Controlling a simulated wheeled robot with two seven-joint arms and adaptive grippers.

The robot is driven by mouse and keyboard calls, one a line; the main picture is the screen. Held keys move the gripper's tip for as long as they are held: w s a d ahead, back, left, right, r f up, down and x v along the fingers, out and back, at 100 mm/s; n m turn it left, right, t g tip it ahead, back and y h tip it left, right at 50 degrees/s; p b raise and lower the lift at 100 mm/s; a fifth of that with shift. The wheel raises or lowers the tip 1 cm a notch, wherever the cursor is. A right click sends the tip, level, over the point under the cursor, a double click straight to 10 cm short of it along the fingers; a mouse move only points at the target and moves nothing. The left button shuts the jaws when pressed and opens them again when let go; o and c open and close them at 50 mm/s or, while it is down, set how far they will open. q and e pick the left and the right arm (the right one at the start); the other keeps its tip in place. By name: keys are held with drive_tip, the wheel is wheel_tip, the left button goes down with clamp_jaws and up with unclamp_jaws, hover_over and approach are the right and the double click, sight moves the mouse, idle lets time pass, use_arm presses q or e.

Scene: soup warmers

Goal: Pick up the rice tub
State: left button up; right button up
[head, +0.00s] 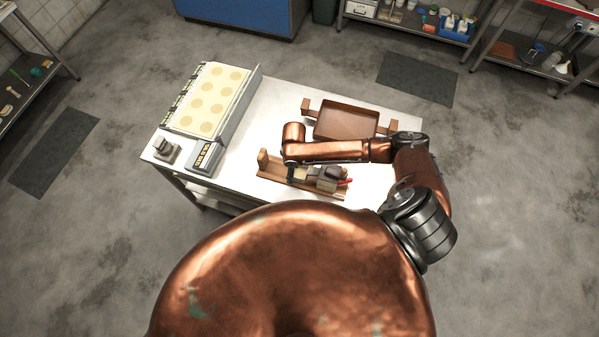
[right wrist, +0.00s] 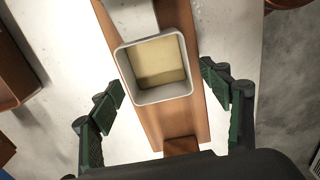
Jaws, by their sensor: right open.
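The rice tub (right wrist: 165,96) is a square, pale grey-white tub with a beige filling. In the right wrist view it stands on a brown wooden board, just ahead of my right gripper (right wrist: 163,84). The gripper's green-padded fingers are spread wide, one to each side of the tub's near end, with gaps between them and its walls. In the head view my right gripper (head: 312,174) is low over the board, and the tub (head: 298,173) is partly hidden by my arm. My left gripper is not in view.
The wooden board (head: 269,175) lies on a white table (head: 275,102). A brown tray (head: 350,122) is behind my right arm. A panel with pale round spots (head: 212,98) and a dark device with a display (head: 205,157) stand at the left.

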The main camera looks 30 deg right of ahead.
drive_tip(key=c, duration=1.2)
drive_tip(key=shift+c, duration=0.2)
